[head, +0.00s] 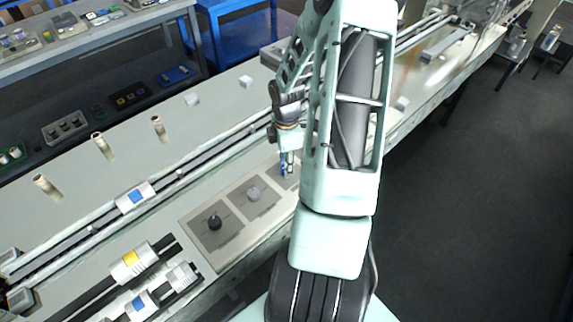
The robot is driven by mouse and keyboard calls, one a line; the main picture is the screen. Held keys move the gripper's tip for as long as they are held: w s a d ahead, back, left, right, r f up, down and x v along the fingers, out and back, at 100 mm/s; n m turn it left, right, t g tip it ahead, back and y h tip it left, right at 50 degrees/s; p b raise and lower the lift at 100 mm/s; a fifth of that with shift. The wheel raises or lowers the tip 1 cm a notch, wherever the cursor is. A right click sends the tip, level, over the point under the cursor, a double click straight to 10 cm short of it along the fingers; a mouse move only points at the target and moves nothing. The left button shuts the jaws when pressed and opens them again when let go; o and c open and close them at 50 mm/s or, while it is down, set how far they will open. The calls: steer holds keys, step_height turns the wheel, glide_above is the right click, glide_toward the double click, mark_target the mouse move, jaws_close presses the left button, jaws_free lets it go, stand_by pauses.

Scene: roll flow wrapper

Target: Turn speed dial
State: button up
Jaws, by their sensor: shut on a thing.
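A grey control panel (233,240) on the machine's bench carries a row of dials in square plates. A black dial (215,222) is at its left, and a light grey dial (253,194) is beside it. My gripper (287,167) points down at the third plate (273,172), right of the grey dial. It is shut on a small dial there, with some blue showing at the fingertips. My arm and the fingers hide most of that dial, so its marking and angle cannot be told. I cannot read which dial is for speed.
Metal rails run along the bench behind the panel. Rollers with a yellow band (131,264) and a blue band (142,302) lie to the left. Several upright pegs (102,145) stand farther back. A blue cart (240,45) is behind. Open floor (460,200) lies to the right.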

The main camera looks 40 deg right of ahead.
steer(key=m+b, duration=0.1)
steer(key=m, duration=0.4)
steer(key=shift+m+b, duration=0.35)
steer(key=shift+m, duration=0.05)
steer(key=m+b, duration=0.2)
steer(key=m, duration=0.4)
steer(key=shift+b, duration=0.35)
steer(key=m+b, duration=0.2)
steer(key=m, duration=0.3)
steer(key=shift+m, duration=0.4)
steer(key=m+b, duration=0.1)
steer(key=m, duration=0.4)
steer(key=shift+m, duration=0.4)
steer(key=o, duration=1.2)
steer(key=shift+c, duration=0.2)
step_height(320, 180, up, 12)
